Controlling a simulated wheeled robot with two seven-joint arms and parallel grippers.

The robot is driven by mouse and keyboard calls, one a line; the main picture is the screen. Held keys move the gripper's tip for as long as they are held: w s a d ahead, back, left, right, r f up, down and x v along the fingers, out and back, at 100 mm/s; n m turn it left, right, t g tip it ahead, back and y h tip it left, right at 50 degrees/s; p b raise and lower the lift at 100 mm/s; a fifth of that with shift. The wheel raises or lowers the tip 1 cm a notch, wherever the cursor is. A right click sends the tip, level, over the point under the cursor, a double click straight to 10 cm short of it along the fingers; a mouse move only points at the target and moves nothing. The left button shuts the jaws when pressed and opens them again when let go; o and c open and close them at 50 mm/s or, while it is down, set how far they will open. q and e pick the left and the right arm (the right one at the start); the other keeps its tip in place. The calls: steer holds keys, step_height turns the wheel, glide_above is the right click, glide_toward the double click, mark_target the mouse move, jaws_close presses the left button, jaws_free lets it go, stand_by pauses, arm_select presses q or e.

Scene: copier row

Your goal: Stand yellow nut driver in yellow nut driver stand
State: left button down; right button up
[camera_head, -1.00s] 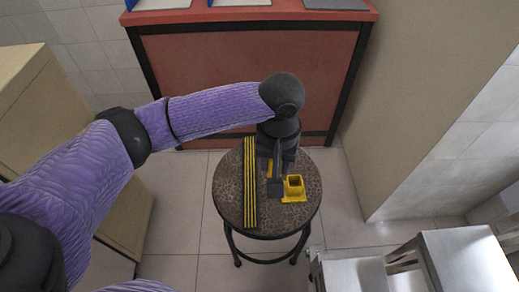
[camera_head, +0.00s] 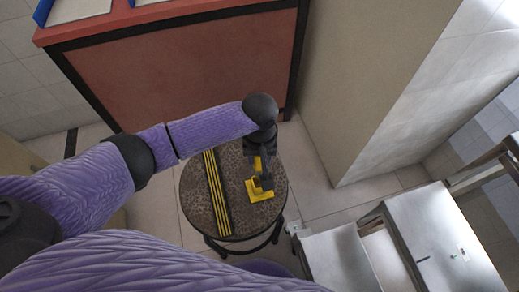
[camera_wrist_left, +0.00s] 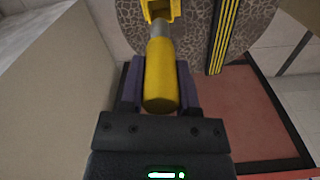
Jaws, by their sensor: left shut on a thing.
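The yellow nut driver (camera_wrist_left: 162,75) is between the two fingers of my left gripper (camera_wrist_left: 160,88), which is shut on its thick handle. Its grey shaft points away from the gripper towards the yellow nut driver stand (camera_wrist_left: 174,8), a square yellow holder cut off by the top edge of the wrist view. The shaft end meets the stand's near edge in that view; whether it is inside the opening I cannot tell. In the head view my left gripper (camera_head: 263,178) is over the stand (camera_head: 259,196) and partly hides it. The driver (camera_head: 257,163) shows as a small yellow strip. My right gripper is not in view.
The stand is on a round patterned stool (camera_head: 233,168). A black and yellow striped strip (camera_head: 217,193) lies left of it on the stool. A red cabinet (camera_head: 185,75) stands behind, a beige wall block (camera_head: 360,80) at right, and grey steps or benches (camera_head: 345,258) at lower right.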

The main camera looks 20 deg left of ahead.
mark_target(259, 171)
arm_select(q)
step_height(259, 171, down, 8)
steer(key=b, duration=0.3)
steer(key=shift+r, duration=0.25)
steer(key=shift+f+b, duration=0.5)
steer(key=shift+f, duration=0.3)
steer(key=shift+f, duration=0.25)
steer(key=shift+c, duration=1.2)
jaws_free()
